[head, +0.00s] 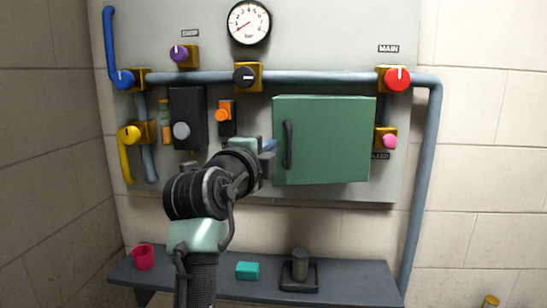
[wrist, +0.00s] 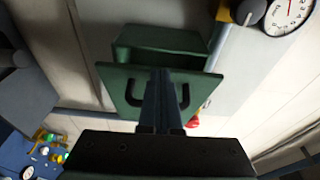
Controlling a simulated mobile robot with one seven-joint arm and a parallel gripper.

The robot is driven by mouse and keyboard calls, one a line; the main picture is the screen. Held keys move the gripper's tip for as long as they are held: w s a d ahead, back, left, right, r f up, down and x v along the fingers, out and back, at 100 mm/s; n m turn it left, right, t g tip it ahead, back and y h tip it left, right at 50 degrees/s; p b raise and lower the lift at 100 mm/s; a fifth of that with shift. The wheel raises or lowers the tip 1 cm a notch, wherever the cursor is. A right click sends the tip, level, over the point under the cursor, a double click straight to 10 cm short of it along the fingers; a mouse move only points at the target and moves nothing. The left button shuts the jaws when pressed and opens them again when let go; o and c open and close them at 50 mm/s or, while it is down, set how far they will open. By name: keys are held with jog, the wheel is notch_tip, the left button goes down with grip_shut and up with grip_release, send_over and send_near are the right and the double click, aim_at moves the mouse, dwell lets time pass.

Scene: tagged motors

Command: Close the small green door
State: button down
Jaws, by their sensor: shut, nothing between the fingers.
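The small green door (head: 335,140) is on a green box on the wall panel, with a dark upright handle (head: 288,145) near its left edge. In the wrist view the door (wrist: 205,88) stands in front of the green box body (wrist: 160,40); how far it is ajar is hard to tell. My gripper (head: 268,150) is at the door's left edge, beside the handle. In the wrist view my gripper's fingers (wrist: 160,78) are together and empty, pointing at the door and covering the middle of the handle (wrist: 185,98). Contact cannot be made out.
Pipes and knobs surround the door: a red knob (head: 397,78) at upper right, a pink knob (head: 390,142) to the right, an orange knob (head: 222,115) to the left. A gauge (head: 249,22) is above. A shelf (head: 350,285) below holds a red cup (head: 143,257) and a teal block (head: 247,270).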

jog(key=shift+w+a+b, duration=0.15)
jog(key=shift+w+b, duration=0.2)
jog(key=shift+w, duration=0.5)
dwell(0.6)
